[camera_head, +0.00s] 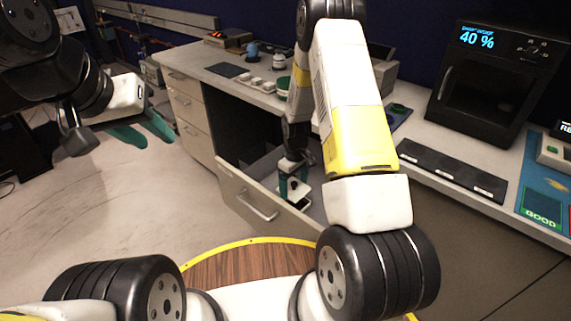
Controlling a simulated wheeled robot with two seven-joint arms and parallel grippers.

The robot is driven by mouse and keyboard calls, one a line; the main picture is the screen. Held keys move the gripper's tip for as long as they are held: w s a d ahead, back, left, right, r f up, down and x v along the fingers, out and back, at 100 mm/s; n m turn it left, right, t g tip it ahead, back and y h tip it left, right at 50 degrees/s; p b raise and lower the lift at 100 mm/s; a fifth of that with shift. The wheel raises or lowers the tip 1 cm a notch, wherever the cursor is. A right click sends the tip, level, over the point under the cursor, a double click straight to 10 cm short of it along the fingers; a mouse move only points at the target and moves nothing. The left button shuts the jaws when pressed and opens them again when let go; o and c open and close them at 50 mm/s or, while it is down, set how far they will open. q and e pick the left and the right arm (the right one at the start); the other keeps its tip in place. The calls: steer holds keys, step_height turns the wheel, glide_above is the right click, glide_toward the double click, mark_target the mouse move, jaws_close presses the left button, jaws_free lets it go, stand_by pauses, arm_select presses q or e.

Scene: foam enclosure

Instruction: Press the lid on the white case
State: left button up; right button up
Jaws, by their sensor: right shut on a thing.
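My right gripper (293,184) reaches down into the open drawer (262,200), its teal fingers around a small white and dark piece (300,204). It is shut on this piece. I cannot tell whether the piece is the white case, its lid or both. My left gripper (146,131) hangs over the floor at the left. Its teal fingers are apart and nothing shows between them. No white case or lid can be made out clearly elsewhere.
Several small white items (256,83) lie on the counter (225,62) at the back. A black machine (485,85) reading 40 % and a dark strip (452,170) sit on the right counter.

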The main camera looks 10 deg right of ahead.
steer(key=shift+f, duration=2.7)
steer(key=shift+f, duration=0.15)
steer(key=o, duration=1.2)
steer(key=shift+c, duration=0.2)
steer(key=shift+r, duration=3.5)
steer(key=shift+c, duration=0.2)
jaws_close()
